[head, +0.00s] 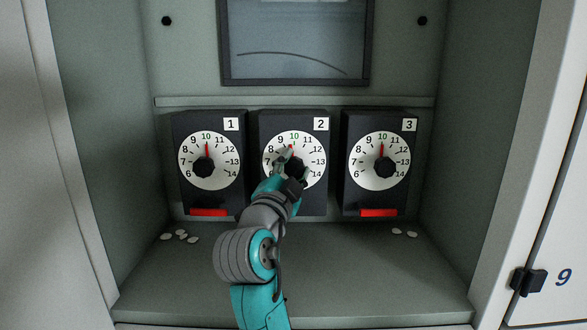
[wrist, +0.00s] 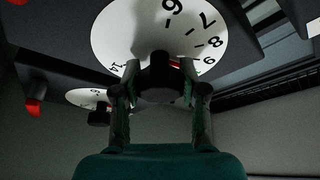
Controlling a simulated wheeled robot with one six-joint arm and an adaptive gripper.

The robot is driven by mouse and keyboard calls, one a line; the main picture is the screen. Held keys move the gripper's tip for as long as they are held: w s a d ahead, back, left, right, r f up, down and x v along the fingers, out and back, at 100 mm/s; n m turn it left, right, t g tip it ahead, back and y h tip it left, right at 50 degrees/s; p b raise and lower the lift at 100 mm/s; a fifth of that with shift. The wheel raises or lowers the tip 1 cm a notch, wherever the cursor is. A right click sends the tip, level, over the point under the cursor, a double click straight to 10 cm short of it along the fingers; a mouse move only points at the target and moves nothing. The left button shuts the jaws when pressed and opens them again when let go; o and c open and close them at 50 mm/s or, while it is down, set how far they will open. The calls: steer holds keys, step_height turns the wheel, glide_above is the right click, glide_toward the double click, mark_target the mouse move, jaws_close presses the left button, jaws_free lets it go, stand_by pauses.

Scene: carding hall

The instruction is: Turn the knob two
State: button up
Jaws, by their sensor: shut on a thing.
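Knob two (head: 294,167) is a dark knob at the centre of a white dial (head: 316,148) on the middle box, labelled 2. A red pointer shows above it, near the green 10. My gripper (head: 295,172) reaches it from below and is shut on it. In the wrist view, the two fingers of my gripper (wrist: 159,92) stand on either side of the black knob (wrist: 160,76), in front of its white dial (wrist: 112,35). Only a bit of red pointer shows there, partly hidden by a finger. My arm covers the lower part of box two.
Knob one (head: 205,168) and knob three (head: 384,167) sit on the neighbouring boxes, both pointers near 10, with red bars below. A framed screen (head: 296,45) is above. Small white pebbles (head: 181,235) lie on the shelf (head: 340,285). Side walls enclose the recess.

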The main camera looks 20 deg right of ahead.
steer(key=shift+m+g, duration=0.6)
steer(key=shift+m, duration=0.6)
steer(key=o, duration=1.2)
steer(key=shift+c, duration=0.2)
steer(key=shift+a, duration=0.1)
steer(key=v, duration=1.2)
steer(key=shift+w+f, duration=0.1)
